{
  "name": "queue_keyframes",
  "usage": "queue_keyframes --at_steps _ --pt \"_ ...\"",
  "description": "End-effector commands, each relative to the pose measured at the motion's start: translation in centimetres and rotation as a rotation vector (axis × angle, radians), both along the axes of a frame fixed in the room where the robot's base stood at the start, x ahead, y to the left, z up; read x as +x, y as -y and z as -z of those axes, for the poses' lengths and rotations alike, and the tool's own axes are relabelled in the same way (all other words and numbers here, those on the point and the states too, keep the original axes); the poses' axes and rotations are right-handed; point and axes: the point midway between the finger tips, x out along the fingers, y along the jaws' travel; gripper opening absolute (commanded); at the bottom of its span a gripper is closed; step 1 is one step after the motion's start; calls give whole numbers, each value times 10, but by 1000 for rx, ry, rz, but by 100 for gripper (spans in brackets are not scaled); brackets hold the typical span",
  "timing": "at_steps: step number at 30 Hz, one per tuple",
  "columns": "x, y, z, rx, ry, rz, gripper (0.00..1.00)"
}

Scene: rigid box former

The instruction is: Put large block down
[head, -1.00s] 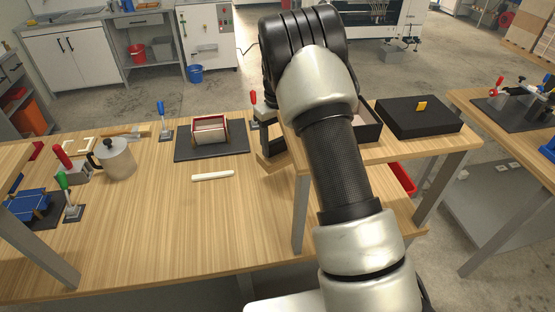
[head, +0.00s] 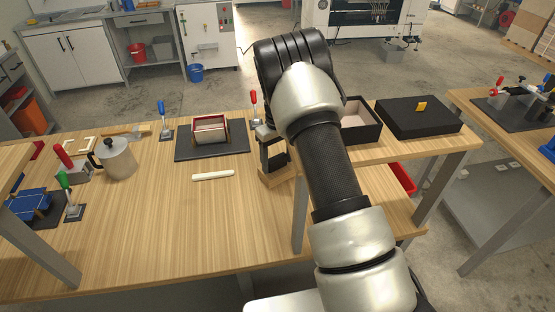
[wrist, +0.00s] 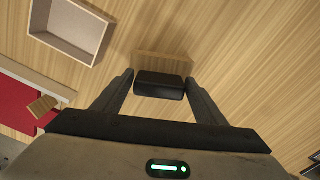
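The large block is a wooden block (head: 279,175) with a black upper part, low in front of my arm in the head view. In the wrist view its black part (wrist: 160,86) sits between my fingertips, and the wooden part (wrist: 163,64) shows just beyond it. My gripper (wrist: 159,84) appears shut on the black part, with a finger against each side. In the head view my gripper (head: 271,148) is partly hidden by my arm. The block is over or on the wooden table (head: 180,230); I cannot tell whether it touches.
A red-framed box former (head: 211,129) stands on a dark mat left of the block. A white stick (head: 213,176) lies in front of it. A red-handled clamp (head: 254,108) stands close behind. A raised table (head: 435,147) at right carries an open black box (head: 362,133) and a black lid (head: 418,117).

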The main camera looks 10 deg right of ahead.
Motion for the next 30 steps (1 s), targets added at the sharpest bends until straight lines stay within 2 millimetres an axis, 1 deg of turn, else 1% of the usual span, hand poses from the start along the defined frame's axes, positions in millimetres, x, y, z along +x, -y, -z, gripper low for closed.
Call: queue_keyframes --at_steps 2,10,14,17,25,30 --pt "0 0 -1 0 0 0 77" --pt "0 0 -2 0 0 0 77" --pt "1 0 -10 0 3 0 77" --pt "1 0 -26 1 5 1 77" --pt "1 0 -84 0 5 0 77" --pt "1 0 -110 1 2 1 77"
